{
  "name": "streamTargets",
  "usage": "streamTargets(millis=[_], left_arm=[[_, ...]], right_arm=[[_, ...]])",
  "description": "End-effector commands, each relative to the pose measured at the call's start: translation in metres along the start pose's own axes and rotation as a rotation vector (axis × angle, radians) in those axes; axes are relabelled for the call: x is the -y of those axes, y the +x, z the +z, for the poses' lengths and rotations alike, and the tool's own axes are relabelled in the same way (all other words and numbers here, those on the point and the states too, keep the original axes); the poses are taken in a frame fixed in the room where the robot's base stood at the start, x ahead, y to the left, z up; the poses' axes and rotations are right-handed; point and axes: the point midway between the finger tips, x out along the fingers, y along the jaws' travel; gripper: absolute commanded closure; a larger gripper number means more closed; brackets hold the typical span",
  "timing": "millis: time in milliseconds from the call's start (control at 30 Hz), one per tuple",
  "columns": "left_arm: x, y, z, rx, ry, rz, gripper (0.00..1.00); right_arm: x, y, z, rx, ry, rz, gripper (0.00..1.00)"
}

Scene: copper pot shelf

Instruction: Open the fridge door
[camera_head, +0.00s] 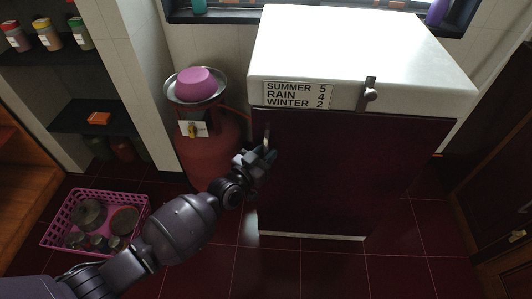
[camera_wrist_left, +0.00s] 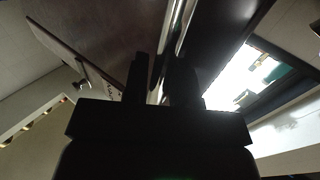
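The fridge has a white top (camera_head: 350,50) and a dark maroon door (camera_head: 345,170). The door looks shut, flush under the top. A slim shiny handle (camera_head: 267,133) runs near the door's left edge. My left gripper (camera_head: 262,153) is at this handle. In the left wrist view, the shiny handle (camera_wrist_left: 164,72) runs between the two dark fingers, which stand a little apart. I cannot tell whether they press on it. My right gripper is not in view.
A red gas cylinder (camera_head: 208,150) with a pan and purple bowl (camera_head: 195,82) stands left of the fridge. A pink basket (camera_head: 62,222) of pots is on the floor. A metal latch (camera_head: 369,94) sits on the fridge's upper front. Floor before the door is clear.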

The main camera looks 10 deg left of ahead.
Motion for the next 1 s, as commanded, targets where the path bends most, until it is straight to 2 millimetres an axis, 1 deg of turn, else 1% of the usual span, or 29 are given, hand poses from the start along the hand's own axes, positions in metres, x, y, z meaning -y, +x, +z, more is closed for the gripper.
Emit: streamTargets(millis=[33,133,167,367,467,533,700,800,1000], left_arm=[[0.000,0.000,0.000,0.000,0.000,0.000,0.82],[0.000,0.000,0.000,0.000,0.000,0.000,0.97],[0.000,0.000,0.000,0.000,0.000,0.000,1.00],[0.000,0.000,0.000,0.000,0.000,0.000,1.00],[-0.002,-0.002,-0.002,-0.002,0.000,-0.006,1.00],[-0.005,-0.005,-0.005,-0.006,0.002,-0.016,1.00],[-0.020,-0.020,-0.009,-0.011,0.002,-0.058,1.00],[-0.029,-0.029,-0.009,-0.012,0.001,-0.085,1.00],[-0.050,-0.048,-0.007,-0.011,0.000,-0.142,1.00]], right_arm=[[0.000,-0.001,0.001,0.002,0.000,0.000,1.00],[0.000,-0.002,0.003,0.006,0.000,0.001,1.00],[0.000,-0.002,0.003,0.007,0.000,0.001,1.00],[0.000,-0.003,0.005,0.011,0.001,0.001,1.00],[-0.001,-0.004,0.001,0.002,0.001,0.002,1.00],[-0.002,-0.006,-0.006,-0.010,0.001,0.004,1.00],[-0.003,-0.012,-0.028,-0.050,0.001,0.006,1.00],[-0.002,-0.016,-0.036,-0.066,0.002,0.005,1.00],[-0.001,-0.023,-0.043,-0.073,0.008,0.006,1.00]])
